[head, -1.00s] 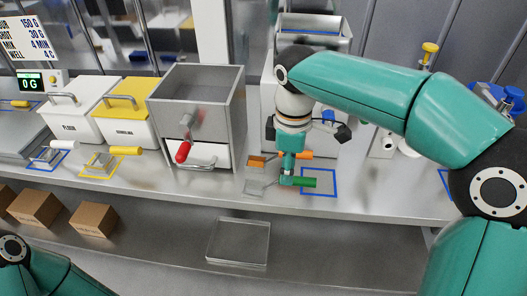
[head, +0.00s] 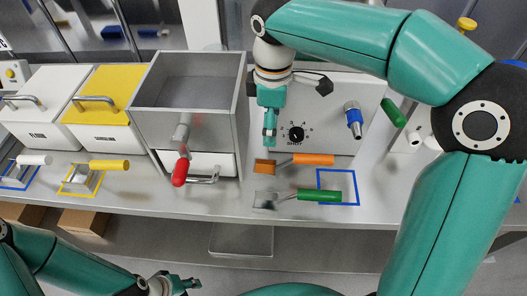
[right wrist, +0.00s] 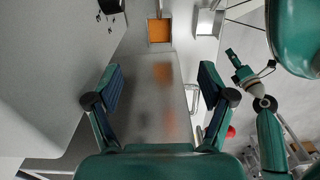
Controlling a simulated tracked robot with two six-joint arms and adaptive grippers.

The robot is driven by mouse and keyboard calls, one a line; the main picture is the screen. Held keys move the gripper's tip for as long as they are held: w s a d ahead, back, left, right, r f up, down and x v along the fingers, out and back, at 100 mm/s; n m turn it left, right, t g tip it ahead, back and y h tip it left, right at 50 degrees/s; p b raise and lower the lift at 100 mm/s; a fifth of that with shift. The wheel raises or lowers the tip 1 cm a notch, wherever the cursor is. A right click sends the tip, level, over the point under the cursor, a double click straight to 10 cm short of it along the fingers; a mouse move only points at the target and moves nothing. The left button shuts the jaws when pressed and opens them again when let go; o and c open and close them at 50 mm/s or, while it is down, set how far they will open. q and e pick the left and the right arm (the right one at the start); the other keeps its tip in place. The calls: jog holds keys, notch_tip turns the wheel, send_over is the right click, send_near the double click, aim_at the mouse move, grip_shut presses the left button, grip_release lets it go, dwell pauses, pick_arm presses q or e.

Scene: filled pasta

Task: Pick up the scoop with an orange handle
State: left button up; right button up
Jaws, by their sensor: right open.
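The scoop with an orange handle (head: 313,159) lies on the steel counter, handle to the right, brownish-orange pan (head: 265,167) to the left. Its pan also shows in the right wrist view (right wrist: 160,31), ahead of the fingers; its handle is out of that picture. My right gripper (head: 270,138) points down just behind the pan in the head view, apart from the scoop. In the right wrist view its fingers (right wrist: 161,72) are spread and empty. My left gripper (head: 178,284) is at the bottom of the head view, partly cut off, its jaws unclear.
A green-handled scoop (head: 320,195) lies just in front, over a blue square outline (head: 356,188). A steel hopper (head: 187,118) with a red-knobbed lever (head: 180,172) stands left. A machine with a dial (head: 330,92) stands behind. Yellow-handled (head: 109,164) and white-handled scoops (head: 33,160) lie farther left.

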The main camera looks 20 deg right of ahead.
send_over(268, 172)
jog(key=f, duration=1)
jog(key=shift+d+f, duration=0.4)
jog(key=shift+a+f+p, duration=0.15)
jog(key=shift+f+p, duration=0.2)
jog(key=shift+f, duration=0.45)
jog(key=f, duration=0.4)
jog(key=shift+a+p, duration=0.2)
jog(key=shift+p, duration=0.15)
jog(key=c, duration=1.2)
jog(key=shift+r, duration=0.1)
jog(key=shift+c, duration=0.2)
notch_tip(268, 172, up, 20)
jog(key=shift+b, duration=0.3)
jog(key=shift+s, duration=0.1)
